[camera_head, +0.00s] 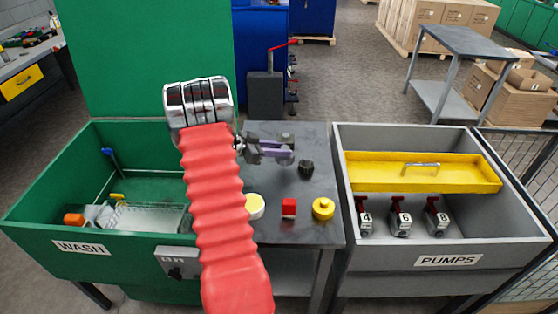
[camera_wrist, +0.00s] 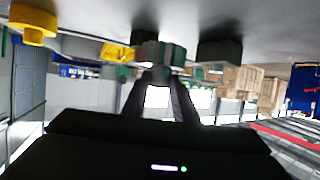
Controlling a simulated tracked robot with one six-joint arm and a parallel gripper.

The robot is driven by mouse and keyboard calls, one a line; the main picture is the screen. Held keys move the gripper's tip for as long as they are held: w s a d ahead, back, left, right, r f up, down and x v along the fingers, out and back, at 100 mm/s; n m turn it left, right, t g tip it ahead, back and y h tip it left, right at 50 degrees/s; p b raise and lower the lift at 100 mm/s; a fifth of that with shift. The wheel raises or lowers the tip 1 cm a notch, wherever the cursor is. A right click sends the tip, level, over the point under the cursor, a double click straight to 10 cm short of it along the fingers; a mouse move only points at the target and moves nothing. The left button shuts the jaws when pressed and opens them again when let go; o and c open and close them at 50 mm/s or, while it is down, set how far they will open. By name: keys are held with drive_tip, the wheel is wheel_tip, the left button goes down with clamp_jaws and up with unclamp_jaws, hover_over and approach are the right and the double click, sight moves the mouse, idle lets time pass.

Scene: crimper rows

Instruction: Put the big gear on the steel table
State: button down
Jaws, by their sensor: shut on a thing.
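My gripper (camera_head: 281,154) reaches over the steel table (camera_head: 268,232) from the left. In the wrist view its two fingers (camera_wrist: 160,76) are close together, shut on a grey-green, blocky, toothed thing (camera_wrist: 159,53) that I take for the big gear. The gear is small and partly hidden by the fingertips in the head view. It is near the tabletop, and I cannot tell whether it touches it.
A dark nut-like piece (camera_head: 306,167), a red block (camera_head: 289,207), a yellow knob (camera_head: 322,208) and a pale yellow round piece (camera_head: 255,206) stand on the table. The green wash basin (camera_head: 35,215) is left. The grey pumps bin (camera_head: 448,245) with a yellow tray (camera_head: 440,180) is right.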

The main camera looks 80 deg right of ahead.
drive_tip(key=shift+f, duration=1.85)
drive_tip(key=c, duration=1.4)
unclamp_jaws()
drive_tip(key=shift+f, duration=0.1)
drive_tip(key=shift+c, duration=0.2)
drive_tip(key=shift+w, duration=0.1)
drive_tip(key=v, duration=1.2)
